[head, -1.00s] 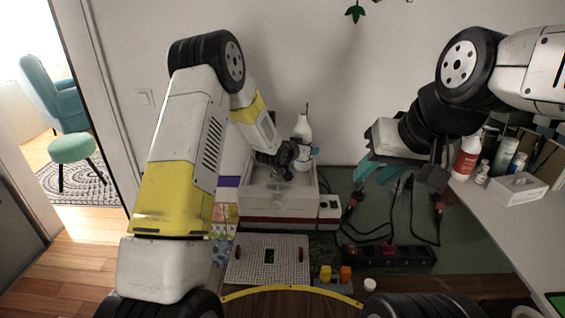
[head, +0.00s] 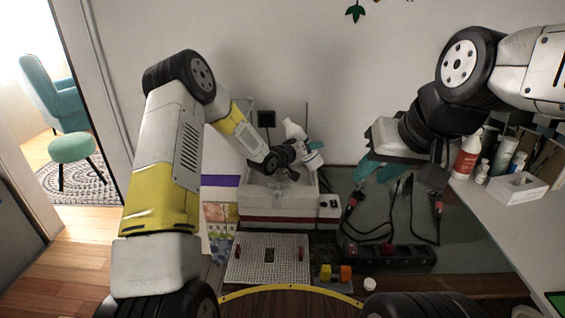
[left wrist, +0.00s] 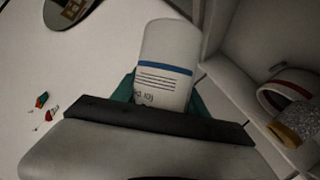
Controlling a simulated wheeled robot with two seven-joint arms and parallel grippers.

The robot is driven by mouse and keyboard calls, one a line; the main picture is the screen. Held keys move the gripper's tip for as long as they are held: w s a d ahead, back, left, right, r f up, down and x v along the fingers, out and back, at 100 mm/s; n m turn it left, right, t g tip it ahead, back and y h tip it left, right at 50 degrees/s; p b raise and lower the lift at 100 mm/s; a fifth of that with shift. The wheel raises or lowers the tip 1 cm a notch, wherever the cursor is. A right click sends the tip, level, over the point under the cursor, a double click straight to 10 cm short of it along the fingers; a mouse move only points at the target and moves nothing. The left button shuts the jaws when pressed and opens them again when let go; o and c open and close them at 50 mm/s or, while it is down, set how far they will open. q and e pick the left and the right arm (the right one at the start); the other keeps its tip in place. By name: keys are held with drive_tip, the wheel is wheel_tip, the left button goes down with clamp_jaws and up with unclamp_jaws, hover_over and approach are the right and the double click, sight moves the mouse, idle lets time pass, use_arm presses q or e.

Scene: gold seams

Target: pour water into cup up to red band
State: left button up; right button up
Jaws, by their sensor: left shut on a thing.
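My left gripper (head: 305,152) is shut on a white bottle (head: 293,129) above the right back part of a white open box. The bottle is tilted, its top leaning up and left. In the left wrist view the bottle (left wrist: 166,50) shows a blue band and print between teal fingers. A white cup with a red band (left wrist: 268,98) shows partly at that view's right edge, inside a pale-walled space. I cannot make out the cup in the head view, nor any water. My right gripper (head: 396,180) is open and empty, right of the box.
The white box (head: 270,212) stands against the back wall. A perforated white board (head: 250,271), yellow and orange blocks (head: 336,274) and a black power strip (head: 388,255) lie in front. Bottles and a red-labelled container (head: 467,158) stand on the right shelf.

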sight(316, 152)
use_arm(q)
drive_tip(key=shift+s+d+r+n+h, duration=0.1)
drive_tip(key=shift+d+r+n+h, duration=0.3)
drive_tip(key=shift+r+n, duration=0.15)
drive_tip(key=shift+s+d+f+n, duration=0.1)
drive_tip(key=shift+n, duration=0.15)
drive_tip(key=shift+s+d+f+n+h, duration=0.1)
drive_tip(key=shift+d+f+n+h, duration=0.25)
drive_tip(key=shift+f, duration=0.35)
drive_tip(key=shift+s+d+f+n+t+h, duration=0.15)
drive_tip(key=shift+d+n+h, duration=0.1)
drive_tip(key=shift+n, duration=0.2)
drive_tip(key=shift+d+f+n+t+h, duration=0.15)
drive_tip(key=shift+d+n, duration=0.1)
drive_tip(key=shift+n, duration=0.15)
drive_tip(key=shift+s+d+r+n+t+h, duration=0.1)
drive_tip(key=shift+d+r+n+t+h, duration=0.1)
drive_tip(key=shift+r+n, duration=0.25)
drive_tip(key=shift+s+d+r+n+t+h, duration=0.1)
drive_tip(key=shift+r+n+t, duration=0.1)
drive_tip(key=shift+n, duration=0.45)
drive_tip(key=shift+r+n, duration=0.25)
drive_tip(key=shift+n, duration=0.25)
drive_tip(key=shift+r+n+t+h, duration=0.35)
drive_tip(key=shift+n+t, duration=0.05)
drive_tip(key=shift+n, duration=0.4)
drive_tip(key=shift+r, duration=0.25)
drive_tip(key=shift+s+d+n, duration=0.1)
drive_tip(key=shift+d+n, duration=0.15)
drive_tip(key=shift+n, duration=0.05)
